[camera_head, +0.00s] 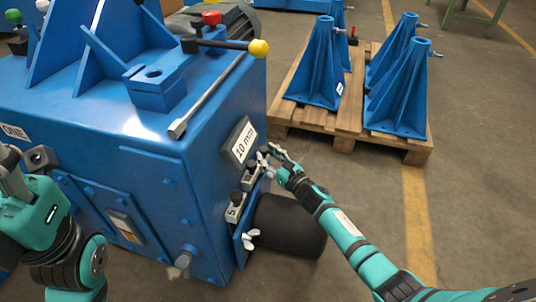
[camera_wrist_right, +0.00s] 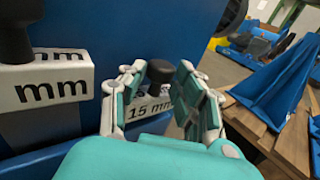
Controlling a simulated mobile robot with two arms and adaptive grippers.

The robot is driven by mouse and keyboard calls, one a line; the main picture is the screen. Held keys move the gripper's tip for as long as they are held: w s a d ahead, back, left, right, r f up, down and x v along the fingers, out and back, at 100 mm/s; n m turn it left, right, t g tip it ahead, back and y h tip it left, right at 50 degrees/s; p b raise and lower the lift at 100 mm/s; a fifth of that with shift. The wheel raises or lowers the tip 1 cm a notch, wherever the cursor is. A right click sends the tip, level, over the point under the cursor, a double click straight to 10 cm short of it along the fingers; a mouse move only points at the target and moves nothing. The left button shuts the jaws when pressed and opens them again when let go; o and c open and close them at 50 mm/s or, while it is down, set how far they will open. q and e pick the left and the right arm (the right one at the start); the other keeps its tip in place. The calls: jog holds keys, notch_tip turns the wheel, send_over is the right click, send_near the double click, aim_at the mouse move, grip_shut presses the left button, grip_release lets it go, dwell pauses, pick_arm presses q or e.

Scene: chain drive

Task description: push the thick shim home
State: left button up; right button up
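The shim marked 15 mm (camera_wrist_right: 150,107), with a black knob (camera_wrist_right: 162,71), sits low at the machine's side in the right wrist view. My right gripper (camera_wrist_right: 160,88) has one finger on each side of that knob, fingers apart; I cannot tell whether they touch it. In the head view my right gripper (camera_head: 272,156) is at the upper end of the shim rack, and its fingers partly hide the thick shim. Two other shims are in the rack: a shim marked 5 (camera_head: 232,214) and a middle shim (camera_head: 249,178). My left gripper (camera_head: 12,172) is at the left edge, partly cut off.
A blue machine (camera_head: 110,125) fills the left, with a 10 mm plate (camera_head: 244,140), a bar (camera_head: 205,100) and a yellow-ball lever (camera_head: 258,48). Blue brackets (camera_head: 320,65) stand on a pallet (camera_head: 345,125). Floor at right is clear.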

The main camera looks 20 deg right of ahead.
jog(key=shift+o, duration=0.4)
jog(key=shift+f, duration=0.2)
jog(key=shift+s+r, duration=0.1)
jog(key=shift+s, duration=0.05)
jog(key=v, duration=1.1)
jog(key=shift+s+d, duration=0.15)
jog(key=shift+s, duration=0.25)
